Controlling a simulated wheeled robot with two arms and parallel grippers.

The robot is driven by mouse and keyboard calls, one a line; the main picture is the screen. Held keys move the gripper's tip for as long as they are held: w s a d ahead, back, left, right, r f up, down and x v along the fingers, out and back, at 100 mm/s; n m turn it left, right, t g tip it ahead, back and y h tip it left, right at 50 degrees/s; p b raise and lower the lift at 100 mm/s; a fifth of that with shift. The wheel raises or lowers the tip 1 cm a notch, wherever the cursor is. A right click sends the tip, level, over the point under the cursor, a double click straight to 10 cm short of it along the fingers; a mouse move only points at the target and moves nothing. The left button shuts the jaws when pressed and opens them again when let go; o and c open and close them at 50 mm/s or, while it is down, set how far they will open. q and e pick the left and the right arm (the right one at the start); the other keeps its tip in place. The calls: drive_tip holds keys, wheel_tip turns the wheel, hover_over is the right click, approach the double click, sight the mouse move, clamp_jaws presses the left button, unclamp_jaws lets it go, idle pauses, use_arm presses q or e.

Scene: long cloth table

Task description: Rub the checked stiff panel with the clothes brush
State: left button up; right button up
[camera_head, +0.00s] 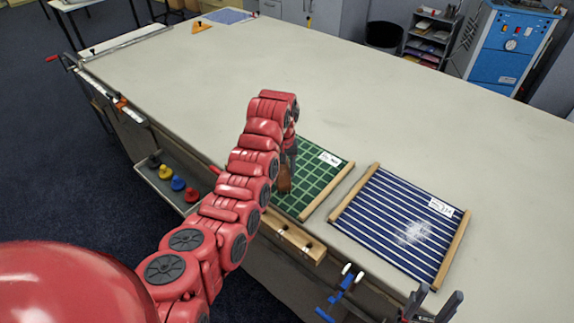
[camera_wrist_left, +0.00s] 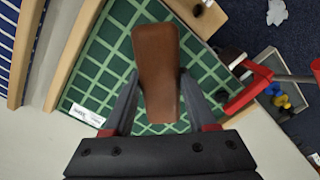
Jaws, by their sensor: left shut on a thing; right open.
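The checked panel (camera_head: 327,172) is green with a pale grid and wooden side bars, lying near the table's front edge. It also shows in the left wrist view (camera_wrist_left: 104,70). My left gripper (camera_wrist_left: 153,98) is shut on a brown wooden clothes brush (camera_wrist_left: 157,62), held over the checked panel. In the head view the brush (camera_head: 284,180) is partly hidden by my left arm. I cannot tell whether its underside touches the cloth. My right gripper (camera_head: 430,305) is open and empty at the bottom right, near the table's front edge.
A blue striped panel (camera_head: 388,218) with a white powdery patch lies right of the checked one. A tray (camera_head: 155,182) with coloured knobs hangs off the front edge. A blue clamp (camera_head: 340,292) sits at the edge.

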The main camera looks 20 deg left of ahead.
use_arm(q)
wheel_tip(320, 180, up, 3)
drive_tip(key=shift+s+p, duration=0.15)
drive_tip(key=shift+p, duration=0.2)
drive_tip(key=shift+r+p, duration=0.3)
drive_tip(key=shift+r, duration=0.5)
